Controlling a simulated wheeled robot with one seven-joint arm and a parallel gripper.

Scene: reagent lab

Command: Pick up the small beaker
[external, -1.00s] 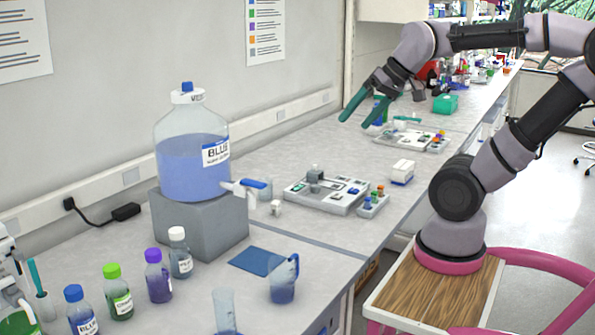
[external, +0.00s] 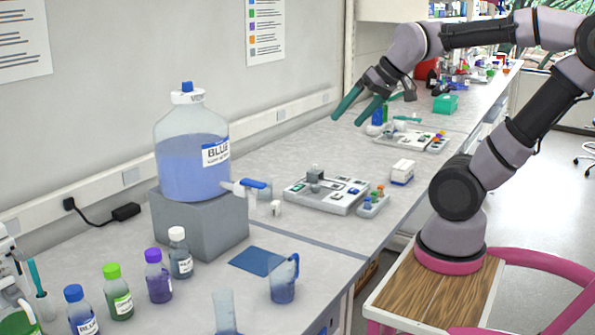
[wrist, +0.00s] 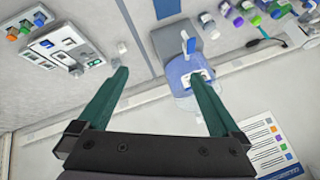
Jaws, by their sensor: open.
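A small clear beaker (external: 264,189) stands on the bench just behind the tap of the big blue bottle (external: 192,160) in the external view, partly hidden by the tap. I cannot make it out clearly in the wrist view. My gripper (external: 347,120) is open and empty, high above the bench, to the right of the beaker and farther back. In the wrist view, my gripper (wrist: 158,75) has its green fingers spread wide, with the right finger overlapping the blue bottle (wrist: 180,76).
The bottle stands on a grey block (external: 200,222). A grey instrument tray (external: 328,193) and a small white block (external: 276,208) are near the beaker. A blue jug (external: 284,280) stands by a blue mat (external: 257,261). Capped bottles (external: 158,276) line the front left.

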